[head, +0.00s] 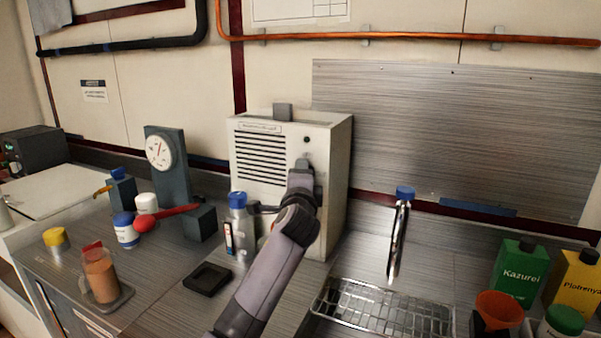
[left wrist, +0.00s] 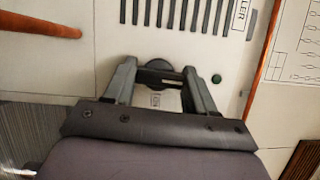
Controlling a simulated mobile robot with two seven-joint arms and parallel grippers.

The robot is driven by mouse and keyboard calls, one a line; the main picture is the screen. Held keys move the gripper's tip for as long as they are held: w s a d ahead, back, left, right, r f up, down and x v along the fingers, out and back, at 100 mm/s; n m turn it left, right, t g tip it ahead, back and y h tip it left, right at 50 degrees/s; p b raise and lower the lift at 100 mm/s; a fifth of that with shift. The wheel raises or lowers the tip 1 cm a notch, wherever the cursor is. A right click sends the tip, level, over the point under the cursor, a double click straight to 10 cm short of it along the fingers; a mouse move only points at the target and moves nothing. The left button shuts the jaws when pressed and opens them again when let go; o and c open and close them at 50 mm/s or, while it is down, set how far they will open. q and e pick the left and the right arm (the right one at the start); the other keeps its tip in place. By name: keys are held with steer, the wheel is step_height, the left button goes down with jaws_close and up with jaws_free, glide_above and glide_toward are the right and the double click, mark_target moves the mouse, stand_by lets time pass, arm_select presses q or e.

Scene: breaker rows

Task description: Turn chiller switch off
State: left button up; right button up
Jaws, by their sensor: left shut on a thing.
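The chiller (head: 262,165) is a pale box with black vent slots, standing on the counter against the wall. Its small dark green light (head: 306,140) also shows in the left wrist view (left wrist: 216,78). My left gripper (head: 304,168) is at the right part of the chiller's front. In the left wrist view my left gripper (left wrist: 162,76) has its fingers on both sides of the dark round chiller switch (left wrist: 158,66) and is shut on it. A small label below the switch is partly readable. The gripper hides the switch in the head view. My right gripper is not in view.
A blue-capped bottle (head: 238,215) stands close to the left of my arm. A gauge stand (head: 168,170) and red-handled item (head: 165,216) are further left. A wire rack (head: 385,308) and a blue-capped metal tube (head: 399,235) are at right.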

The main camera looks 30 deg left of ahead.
arm_select(q)
steer(key=shift+n, duration=0.5)
steer(key=o, duration=1)
steer(key=shift+o, duration=0.2)
steer(key=v, duration=0.7)
steer(key=shift+r, duration=0.15)
